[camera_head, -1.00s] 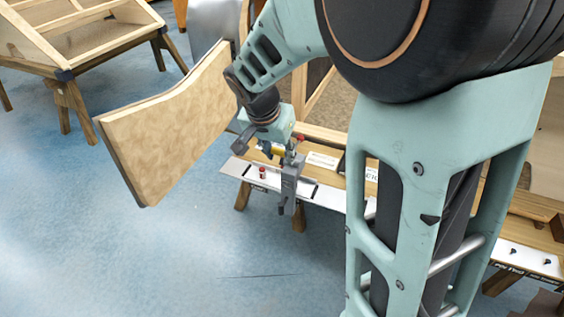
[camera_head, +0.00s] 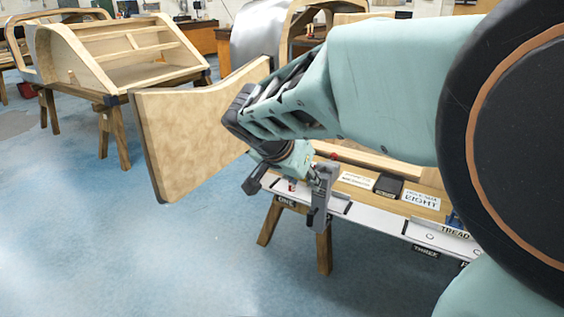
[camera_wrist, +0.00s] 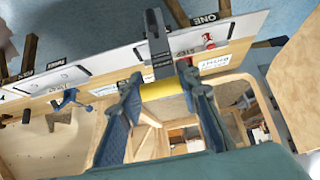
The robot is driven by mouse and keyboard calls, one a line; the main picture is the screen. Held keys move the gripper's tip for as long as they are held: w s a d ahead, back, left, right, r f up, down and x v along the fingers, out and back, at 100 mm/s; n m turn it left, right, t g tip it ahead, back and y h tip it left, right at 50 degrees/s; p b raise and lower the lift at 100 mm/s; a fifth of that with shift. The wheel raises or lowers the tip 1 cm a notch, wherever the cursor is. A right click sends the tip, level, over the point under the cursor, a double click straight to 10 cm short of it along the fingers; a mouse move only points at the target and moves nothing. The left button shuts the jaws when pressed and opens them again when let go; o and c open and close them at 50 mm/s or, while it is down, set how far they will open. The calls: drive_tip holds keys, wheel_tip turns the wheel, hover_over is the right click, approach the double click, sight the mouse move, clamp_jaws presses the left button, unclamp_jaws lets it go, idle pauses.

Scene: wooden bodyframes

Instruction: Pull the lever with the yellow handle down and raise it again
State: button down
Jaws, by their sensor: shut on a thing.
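The yellow handle (camera_wrist: 163,91) lies crosswise between the two blue fingers of my gripper (camera_wrist: 161,82) in the wrist view, and the fingers are shut on it. In the head view the grey lever (camera_head: 320,205) stands at the bench's front edge. My gripper (camera_head: 302,168) is at its upper end there. The handle is hidden in the head view, behind my wrist and the lever parts.
A red knob (camera_head: 291,185) sits beside the lever, and a blue lever (camera_wrist: 68,99) farther along the bench. A pale wooden panel (camera_head: 195,125) stands close to my forearm. A wooden frame on trestles (camera_head: 120,60) is at the back left. The blue floor in front is clear.

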drive_tip(key=shift+s+a+f+b, duration=0.15)
drive_tip(key=shift+s+f+b, duration=0.05)
drive_tip(key=shift+f+b, duration=0.85)
drive_tip(key=shift+s+a+f+b, duration=0.1)
drive_tip(key=shift+s+f+b, duration=0.05)
drive_tip(key=shift+f+b, duration=0.9)
drive_tip(key=shift+r+b, duration=0.15)
drive_tip(key=shift+b, duration=0.15)
drive_tip(key=c, duration=1.4)
unclamp_jaws()
drive_tip(key=shift+r, duration=0.1)
drive_tip(key=shift+w+r, duration=0.1)
drive_tip(key=shift+r, duration=0.1)
